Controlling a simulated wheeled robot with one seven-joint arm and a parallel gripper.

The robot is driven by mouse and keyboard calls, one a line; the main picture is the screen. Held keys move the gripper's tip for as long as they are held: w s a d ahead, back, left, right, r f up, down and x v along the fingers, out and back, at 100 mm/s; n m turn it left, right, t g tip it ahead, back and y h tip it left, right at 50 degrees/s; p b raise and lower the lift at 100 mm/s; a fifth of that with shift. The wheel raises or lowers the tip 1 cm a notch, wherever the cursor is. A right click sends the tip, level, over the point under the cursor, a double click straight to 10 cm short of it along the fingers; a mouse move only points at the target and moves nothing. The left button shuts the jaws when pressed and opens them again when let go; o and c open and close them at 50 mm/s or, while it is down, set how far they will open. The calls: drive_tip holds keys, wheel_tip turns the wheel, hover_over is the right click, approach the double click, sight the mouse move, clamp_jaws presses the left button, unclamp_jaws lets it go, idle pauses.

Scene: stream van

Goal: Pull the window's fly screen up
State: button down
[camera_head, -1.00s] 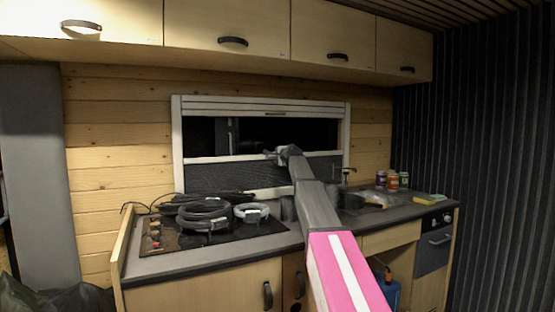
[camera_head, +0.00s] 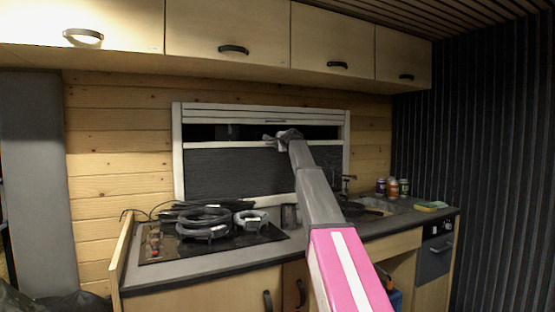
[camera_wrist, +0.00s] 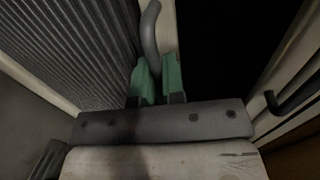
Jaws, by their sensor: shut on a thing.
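The window (camera_head: 178,150) has a white frame on the wooden wall behind the counter. Its grey fly screen (camera_head: 235,173) covers most of the opening from the bottom up. The screen's white top bar (camera_head: 215,145) stands a little below the white blind housing, with a dark gap between. My gripper (camera_head: 277,138) is at the middle of this bar. In the wrist view its green fingertips (camera_wrist: 157,80) are shut on the curved grey handle (camera_wrist: 149,35) of the bar. The pleated screen (camera_wrist: 75,45) shows left of the fingers. My arm covers part of the window's right side.
A black hob (camera_head: 215,240) with coiled hoses stands on the counter below the window. A sink (camera_head: 370,207), several small jars (camera_head: 393,188) and a sponge (camera_head: 431,206) are at the right. Overhead cabinets (camera_head: 240,30) with handles run above the window.

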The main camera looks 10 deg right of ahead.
wheel_tip(320, 180, up, 8)
drive_tip(key=shift+r, duration=0.15)
idle(0.3)
drive_tip(key=c, duration=1.2)
unclamp_jaws()
drive_tip(key=shift+c, duration=0.2)
